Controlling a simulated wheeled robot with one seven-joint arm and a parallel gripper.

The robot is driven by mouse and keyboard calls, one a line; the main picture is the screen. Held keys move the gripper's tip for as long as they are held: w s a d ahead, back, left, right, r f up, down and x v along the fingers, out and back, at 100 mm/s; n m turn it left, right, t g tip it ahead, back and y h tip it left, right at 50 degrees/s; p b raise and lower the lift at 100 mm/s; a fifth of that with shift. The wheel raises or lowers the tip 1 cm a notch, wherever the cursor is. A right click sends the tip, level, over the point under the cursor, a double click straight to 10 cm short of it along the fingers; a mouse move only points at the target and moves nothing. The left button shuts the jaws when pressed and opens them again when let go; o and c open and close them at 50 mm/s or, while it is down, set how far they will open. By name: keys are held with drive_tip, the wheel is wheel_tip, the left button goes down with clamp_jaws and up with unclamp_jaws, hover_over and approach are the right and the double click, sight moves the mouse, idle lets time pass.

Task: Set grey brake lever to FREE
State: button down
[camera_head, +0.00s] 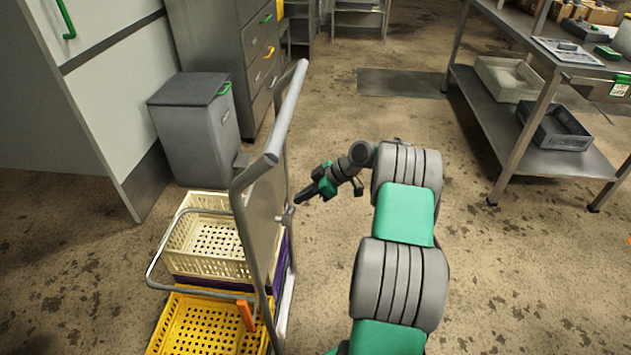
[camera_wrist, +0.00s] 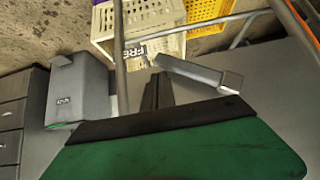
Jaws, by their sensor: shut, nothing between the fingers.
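The grey brake lever (camera_wrist: 200,72) is a short bar on the trolley, lying near level and slightly tilted in the wrist view. A small grey piece, likely the same lever (camera_head: 287,215), shows on the trolley's side in the head view. A "FRE…" label (camera_wrist: 136,52), partly cut off from sight, is by the lever's left end. My gripper (camera_wrist: 157,80) is shut and empty, its dark fingertips just below that left end. I cannot tell whether they touch it. In the head view my gripper (camera_head: 302,198) is just right of the trolley (camera_head: 240,190).
The trolley carries a cream crate (camera_head: 205,265) and a yellow crate (camera_head: 175,325); an orange lever (camera_head: 246,315) is low on it. A grey bin (camera_head: 190,130) stands behind. A steel table (camera_head: 490,125) is at right. Open floor lies between.

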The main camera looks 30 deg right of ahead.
drive_tip(key=d+r+p, duration=0.3)
drive_tip(key=d+r, duration=0.5)
drive_tip(key=d, duration=0.1)
drive_tip(key=shift+w, duration=0.15)
